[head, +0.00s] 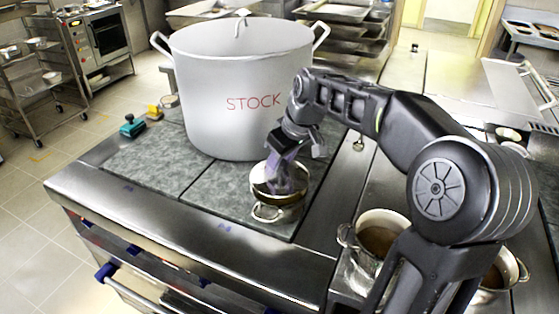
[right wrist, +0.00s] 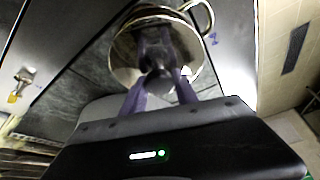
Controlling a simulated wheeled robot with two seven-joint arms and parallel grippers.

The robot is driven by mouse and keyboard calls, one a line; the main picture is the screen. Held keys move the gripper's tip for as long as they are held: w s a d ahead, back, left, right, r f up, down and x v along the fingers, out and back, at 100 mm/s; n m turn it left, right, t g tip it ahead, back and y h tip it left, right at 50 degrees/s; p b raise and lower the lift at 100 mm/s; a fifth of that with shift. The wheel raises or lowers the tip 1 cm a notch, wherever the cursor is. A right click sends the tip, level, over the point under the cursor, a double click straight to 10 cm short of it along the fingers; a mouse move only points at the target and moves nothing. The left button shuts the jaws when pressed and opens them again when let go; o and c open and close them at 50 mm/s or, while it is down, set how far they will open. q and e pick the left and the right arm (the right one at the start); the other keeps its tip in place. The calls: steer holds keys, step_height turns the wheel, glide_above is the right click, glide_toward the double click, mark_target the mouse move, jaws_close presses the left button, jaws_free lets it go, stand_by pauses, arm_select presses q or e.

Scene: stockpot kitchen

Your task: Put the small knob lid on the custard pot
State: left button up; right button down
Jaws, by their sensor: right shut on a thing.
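A small metal pot (head: 268,212), taken as the custard pot, stands on the grey hob in front of the big stockpot. My right gripper (head: 277,184) is directly above it, shut on the knob of the small lid (head: 293,198). In the right wrist view the fingers (right wrist: 160,88) close around the dark knob, and the shiny round lid (right wrist: 127,50) lies beyond it. The lid is over the pot's mouth; I cannot tell whether it touches the rim. A looped pot handle (right wrist: 209,18) shows past the lid. My left gripper is not in view.
The tall stockpot (head: 220,120) marked STOCK stands close behind. Two open pots with brown contents, one at the front (head: 378,238) and one at lower right (head: 515,270), stand near my right arm.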

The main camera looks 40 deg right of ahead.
steer(key=shift+f, duration=0.6)
steer(key=shift+f+b, duration=0.55)
steer(key=shift+b, duration=0.2)
stand_by(1.0)
stand_by(0.3)
steer(key=c, duration=0.9)
jaws_free()
steer(key=shift+o, duration=0.2)
steer(key=v, duration=0.8)
steer(key=shift+f, duration=0.15)
